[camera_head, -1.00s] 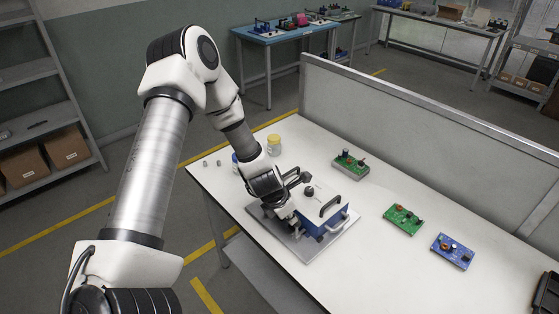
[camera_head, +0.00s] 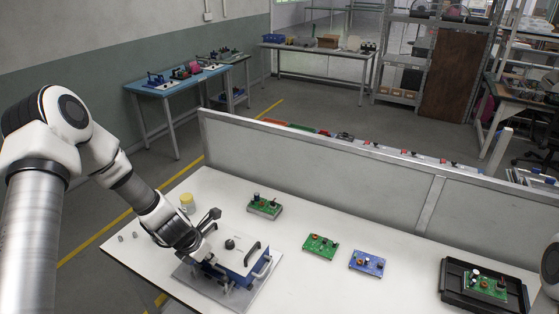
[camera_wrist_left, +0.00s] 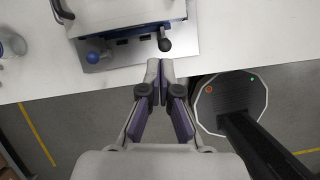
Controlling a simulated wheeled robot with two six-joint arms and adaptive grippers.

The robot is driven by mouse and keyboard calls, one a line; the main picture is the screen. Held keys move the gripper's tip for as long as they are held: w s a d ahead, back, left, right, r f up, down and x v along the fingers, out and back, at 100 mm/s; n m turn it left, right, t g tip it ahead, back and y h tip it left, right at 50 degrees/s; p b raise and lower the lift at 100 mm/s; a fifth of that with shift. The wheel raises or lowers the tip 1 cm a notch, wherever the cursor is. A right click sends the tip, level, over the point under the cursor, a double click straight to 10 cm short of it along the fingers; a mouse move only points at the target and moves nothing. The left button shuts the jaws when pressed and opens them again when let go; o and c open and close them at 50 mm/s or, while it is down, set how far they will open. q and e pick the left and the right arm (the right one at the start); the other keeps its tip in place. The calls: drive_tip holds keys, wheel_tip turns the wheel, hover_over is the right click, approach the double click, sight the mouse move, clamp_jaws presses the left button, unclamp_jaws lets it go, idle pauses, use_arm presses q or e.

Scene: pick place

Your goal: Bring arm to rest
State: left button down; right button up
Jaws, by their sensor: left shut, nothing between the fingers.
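My left gripper (camera_wrist_left: 161,68) is shut and empty in the left wrist view, its closed tips near the front edge of the table, just short of the fixture. In the head view my left arm comes in from the left and the gripper (camera_head: 205,252) is at the left side of the fixture, its fingertips partly hidden. The plate also shows in the left wrist view (camera_wrist_left: 118,54). My right gripper is not in view.
A white table (camera_head: 310,285) bears green boards (camera_head: 264,207) (camera_head: 320,246), a blue board (camera_head: 367,263) and a black tray (camera_head: 452,297) holding another board. A yellow-lidded jar (camera_head: 187,203) stands behind the gripper. A grey partition (camera_head: 330,180) closes the back.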

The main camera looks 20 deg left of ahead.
use_arm(q)
drive_tip(key=shift+f, duration=0.1)
drive_tip(key=s+d+f+m+g+b, duration=0.2)
drive_tip(key=s+d+f+m+b, duration=0.15)
drive_tip(key=s+f, duration=0.3)
drive_tip(key=s+d+f+m+g+y+b, duration=0.1)
drive_tip(key=s+d+f+m+b, duration=0.3)
drive_tip(key=f, duration=0.4)
drive_tip(key=s+d+f+m+g+b, duration=0.2)
drive_tip(key=s+f+b, duration=0.1)
drive_tip(key=s+f, duration=0.35)
drive_tip(key=s+d+f+m+b, duration=0.1)
drive_tip(key=s+m, duration=0.3)
drive_tip(key=m, duration=0.7)
drive_tip(key=s+d+f+m, duration=0.1)
drive_tip(key=s+d+m, duration=0.2)
drive_tip(key=m, duration=0.8)
drive_tip(key=shift+s+d+m+t+b, duration=0.3)
drive_tip(key=shift+s+d+m+b, duration=0.1)
drive_tip(key=shift+d, duration=0.1)
